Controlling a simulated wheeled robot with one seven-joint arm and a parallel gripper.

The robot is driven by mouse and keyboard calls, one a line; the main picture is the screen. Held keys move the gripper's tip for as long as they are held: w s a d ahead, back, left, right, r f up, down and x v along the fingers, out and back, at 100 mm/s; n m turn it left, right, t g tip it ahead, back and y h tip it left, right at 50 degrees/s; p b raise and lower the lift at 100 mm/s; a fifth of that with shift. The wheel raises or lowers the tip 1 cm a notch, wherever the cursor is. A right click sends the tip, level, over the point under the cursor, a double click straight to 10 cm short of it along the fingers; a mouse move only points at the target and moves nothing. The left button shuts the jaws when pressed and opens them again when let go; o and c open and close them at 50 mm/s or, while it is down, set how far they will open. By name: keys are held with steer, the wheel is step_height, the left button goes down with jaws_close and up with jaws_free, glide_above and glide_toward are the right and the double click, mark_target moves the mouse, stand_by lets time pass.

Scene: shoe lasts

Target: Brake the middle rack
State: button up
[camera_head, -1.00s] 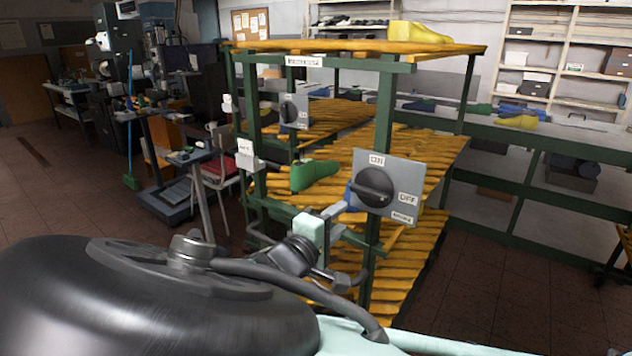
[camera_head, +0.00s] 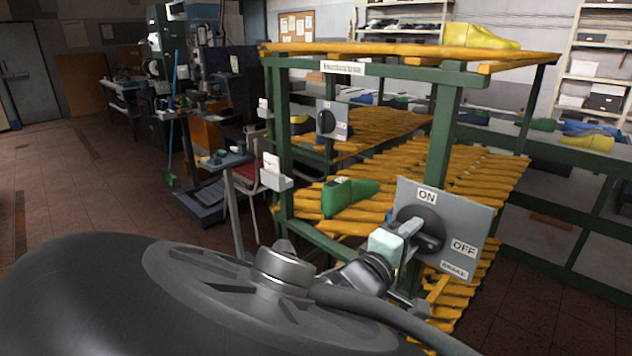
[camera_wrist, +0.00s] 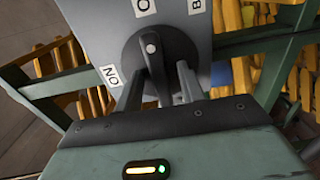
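The nearest green rack post carries a grey switch plate (camera_head: 474,222) marked ON at the top and OFF at the right, with a smaller label at the bottom. A black rotary knob (camera_head: 432,238) sits on it. My gripper (camera_head: 408,228) is at the knob and partly covers it. In the wrist view the two fingers of my gripper (camera_wrist: 160,72) stand either side of the ridge of the knob (camera_wrist: 155,58), with gaps visible. Contact cannot be told. The plate also shows there (camera_wrist: 98,28). The rack (camera_head: 395,76) has green posts and yellow slatted shelves.
A second switch plate (camera_head: 342,118) sits on a farther post. A green shoe last (camera_head: 348,195) lies on the middle slats and a yellow one (camera_head: 475,36) on top. A green rail crosses near my gripper. Tiled floor (camera_head: 110,185) is clear at left.

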steer(key=shift+c, duration=0.3)
jaws_close()
steer(key=shift+r+n+p, duration=0.1)
steer(key=shift+n+p, duration=0.3)
steer(key=shift+p, duration=0.1)
steer(key=n+p, duration=1)
steer(key=n, duration=0.3)
steer(key=shift+n+p, duration=0.3)
steer(key=shift+p, duration=0.1)
steer(key=shift+n+p, duration=0.75)
steer(key=shift+n, duration=0.95)
steer(key=shift+f, duration=0.2)
